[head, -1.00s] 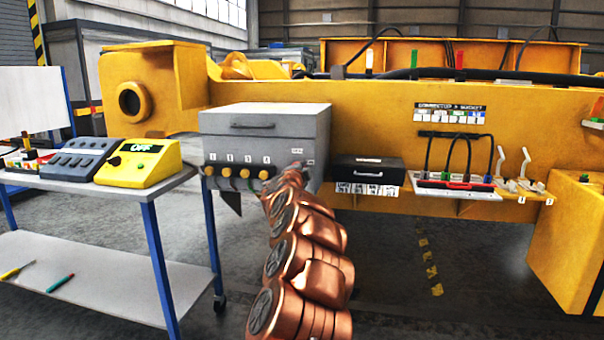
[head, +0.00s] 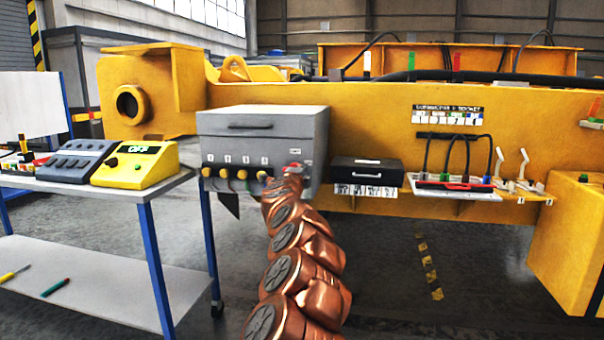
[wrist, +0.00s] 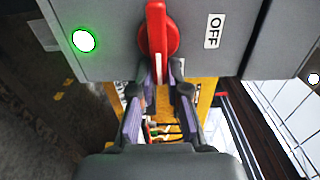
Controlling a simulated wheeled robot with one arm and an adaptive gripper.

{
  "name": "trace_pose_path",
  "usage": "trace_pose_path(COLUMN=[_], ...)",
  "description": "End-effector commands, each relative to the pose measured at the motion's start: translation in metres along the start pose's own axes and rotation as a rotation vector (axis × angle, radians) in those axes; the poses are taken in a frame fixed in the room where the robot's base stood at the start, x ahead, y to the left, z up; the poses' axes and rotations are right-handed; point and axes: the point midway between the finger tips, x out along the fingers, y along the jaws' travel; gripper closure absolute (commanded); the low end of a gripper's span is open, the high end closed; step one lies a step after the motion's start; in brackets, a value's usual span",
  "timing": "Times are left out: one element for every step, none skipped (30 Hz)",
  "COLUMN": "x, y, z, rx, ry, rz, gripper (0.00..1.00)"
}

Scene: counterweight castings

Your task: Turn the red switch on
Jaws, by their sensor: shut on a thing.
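The red switch (wrist: 157,35) is a rotary handle on the front of a grey box (head: 305,125). It also shows in the head view (head: 293,167), just above the end of my copper arm. In the wrist view my gripper (wrist: 160,76) has its two fingers on either side of the handle's lower end and is shut on it. An OFF label (wrist: 214,31) is beside the handle. A green-rimmed lamp (wrist: 83,41) glows on the other side of it. In the head view my arm hides most of the gripper.
Yellow knobs (head: 225,173) line the box front, left of the switch. A black case (head: 367,171) and a cable panel (head: 455,186) are to the right on the yellow frame. A blue-legged cart (head: 150,200) with a yellow meter (head: 135,164) stands at left.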

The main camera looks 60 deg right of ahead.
Motion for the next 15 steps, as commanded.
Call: trace_pose_path(x=[-0.0018, -0.0018, -0.0018, -0.0018, -0.0018, -0.0019, -0.0019, -0.0019, -0.0019, -0.0019, -0.0019, -0.0018, -0.0017, -0.0015, -0.0012], y=[0.0036, 0.0035, 0.0034, 0.0033, 0.0033, 0.0030, 0.0030, 0.0029, 0.0027, 0.0026, 0.0024, 0.0022, 0.0020, 0.0017, 0.0015], z=[0.0100, 0.0101, 0.0102, 0.0102, 0.0103, 0.0102, 0.0103, 0.0103, 0.0103, 0.0102, 0.0101, 0.0097, 0.0092, 0.0083, 0.0070], rx=[-0.003, -0.003, -0.003, -0.003, -0.003, -0.003, -0.004, -0.004, -0.004, -0.004, -0.004, -0.004, -0.004, -0.004, -0.004], ry=[-0.018, -0.018, -0.018, -0.018, -0.018, -0.018, -0.018, -0.018, -0.018, -0.018, -0.018, -0.017, -0.016, -0.015, -0.013], rz=[0.006, 0.006, 0.006, 0.006, 0.006, 0.005, 0.005, 0.005, 0.005, 0.005, 0.004, 0.004, 0.004, 0.003, 0.003], gripper=[1.00, 1.00, 1.00, 1.00, 1.00, 0.82, 0.79, 0.76, 0.72, 0.69, 0.66, 0.61, 0.60, 0.60, 0.60])
